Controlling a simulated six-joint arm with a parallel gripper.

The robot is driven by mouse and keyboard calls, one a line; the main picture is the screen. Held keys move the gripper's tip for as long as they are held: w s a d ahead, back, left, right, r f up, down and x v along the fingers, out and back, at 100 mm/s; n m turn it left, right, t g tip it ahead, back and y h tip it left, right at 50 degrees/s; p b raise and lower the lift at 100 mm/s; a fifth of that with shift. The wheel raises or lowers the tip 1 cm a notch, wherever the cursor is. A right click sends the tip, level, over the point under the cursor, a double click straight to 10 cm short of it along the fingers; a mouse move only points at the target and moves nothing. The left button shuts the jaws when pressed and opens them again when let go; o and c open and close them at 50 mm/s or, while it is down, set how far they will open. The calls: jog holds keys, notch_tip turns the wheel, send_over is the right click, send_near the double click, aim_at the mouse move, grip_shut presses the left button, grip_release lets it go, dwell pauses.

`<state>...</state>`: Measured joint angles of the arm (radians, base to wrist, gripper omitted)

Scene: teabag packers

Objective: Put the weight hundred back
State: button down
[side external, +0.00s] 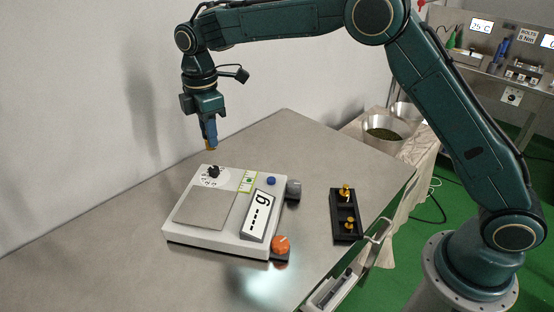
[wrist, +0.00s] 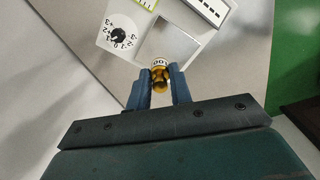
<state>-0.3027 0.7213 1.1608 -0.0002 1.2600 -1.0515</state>
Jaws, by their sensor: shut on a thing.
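My gripper (side external: 210,146) is shut on a small brass weight (wrist: 159,76), held above the table behind the scale. The weight has a pale top with dark digits, partly readable as a hundred mark. In the side view only a bit of brass shows at the fingertips. The black weight holder (side external: 334,226) lies on the table right of the scale, well away from my gripper.
The white scale (side external: 180,238) with a grey plate (side external: 206,208), a black dial and a tilted display (side external: 259,214) stands between my gripper and the holder. An orange knob (side external: 281,244) and a grey knob (side external: 293,188) sit beside it. The table's left is clear.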

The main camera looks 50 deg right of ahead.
jog(key=s+d+f+m, duration=1.4)
jog(key=d+m, duration=0.1)
jog(key=d, duration=0.2)
jog(key=shift+f+m, duration=0.3)
jog(key=shift+s, duration=0.1)
jog(key=s+d+r+m, duration=0.1)
jog(key=s+d+r, duration=0.4)
jog(key=s+r, duration=0.6)
jog(key=shift+r, duration=1.2)
notch_tip(320, 180, down, 16)
jog(key=shift+w+f, duration=0.1)
